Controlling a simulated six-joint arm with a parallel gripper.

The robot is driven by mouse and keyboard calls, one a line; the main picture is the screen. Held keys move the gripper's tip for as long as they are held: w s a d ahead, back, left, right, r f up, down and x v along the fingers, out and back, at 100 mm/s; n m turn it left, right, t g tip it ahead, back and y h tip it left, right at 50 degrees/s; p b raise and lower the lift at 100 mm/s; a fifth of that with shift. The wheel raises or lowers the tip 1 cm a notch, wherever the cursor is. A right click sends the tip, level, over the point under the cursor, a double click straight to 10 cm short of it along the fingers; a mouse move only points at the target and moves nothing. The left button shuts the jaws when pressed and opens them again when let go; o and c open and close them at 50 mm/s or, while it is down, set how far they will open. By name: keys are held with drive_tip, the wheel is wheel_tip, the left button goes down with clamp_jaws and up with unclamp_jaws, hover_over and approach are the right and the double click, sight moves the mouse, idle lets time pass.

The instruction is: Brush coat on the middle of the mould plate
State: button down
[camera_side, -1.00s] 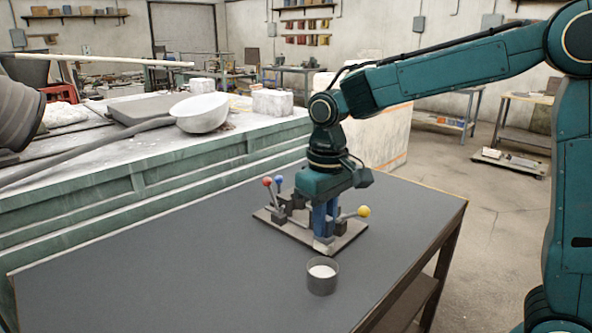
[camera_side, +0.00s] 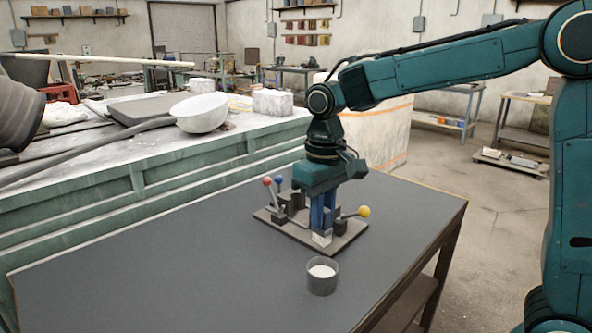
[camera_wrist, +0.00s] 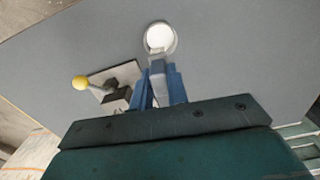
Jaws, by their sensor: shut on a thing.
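The mould plate (camera_side: 347,236) lies flat on the dark table. In the wrist view the brush (camera_wrist: 158,70) sits between the fingers. A grey cup (camera_side: 322,282) of white coat stands in front of the plate.
The table (camera_side: 180,265) is clear to the left of the plate and cup. A green-sided bench (camera_side: 160,165) with a white bowl (camera_side: 200,113) stands behind. The table's right edge is close to the plate.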

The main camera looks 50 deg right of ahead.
drive_tip(key=w+d+f+m, duration=0.2)
drive_tip(key=w+d+m, duration=1.2)
drive_tip(key=w+m, duration=0.3)
drive_tip(key=shift+d+f, duration=0.15)
drive_tip(key=shift+d, duration=0.25)
drive_tip(key=shift+f, duration=0.1)
drive_tip(key=shift+f, duration=2.7)
drive_tip(key=shift+f, duration=0.6)
drive_tip(key=shift+s, duration=0.15)
drive_tip(key=shift+s, duration=0.35)
drive_tip(key=shift+s, duration=0.15)
